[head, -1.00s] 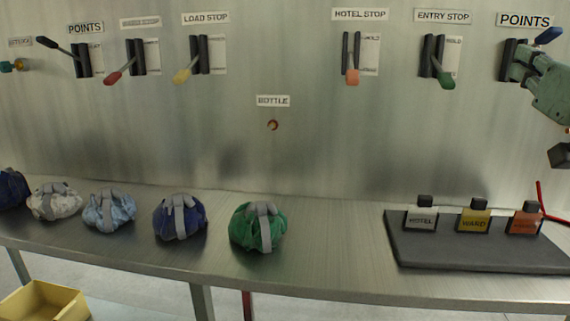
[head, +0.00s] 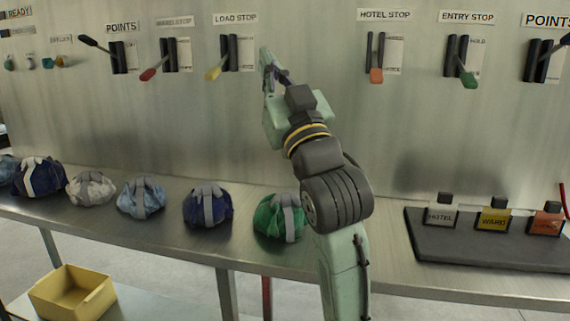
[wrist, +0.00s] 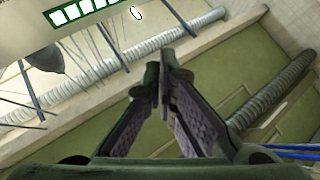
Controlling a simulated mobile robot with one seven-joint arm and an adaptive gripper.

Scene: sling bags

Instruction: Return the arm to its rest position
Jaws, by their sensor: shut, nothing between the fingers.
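My gripper (head: 268,66) is shut and empty in the head view. It is raised in front of the metal wall panel, just right of the yellow-handled lever under LOAD STOP. My arm rises from the bottom of the picture and hides the BOTTLE sign seen earlier. In the wrist view my gripper (wrist: 163,68) has its fingertips together with nothing between them. Behind it there are green surfaces and ribbed pipes, with no bench or bags in that view.
A metal bench (head: 120,225) runs along the panel. It carries several sling bags, with the green bag (head: 279,217) close beside my arm. A dark tray (head: 425,255) with labelled blocks lies at right. Levers such as HOTEL STOP (head: 376,75) jut from the panel. A yellow bin (head: 72,295) sits low at left.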

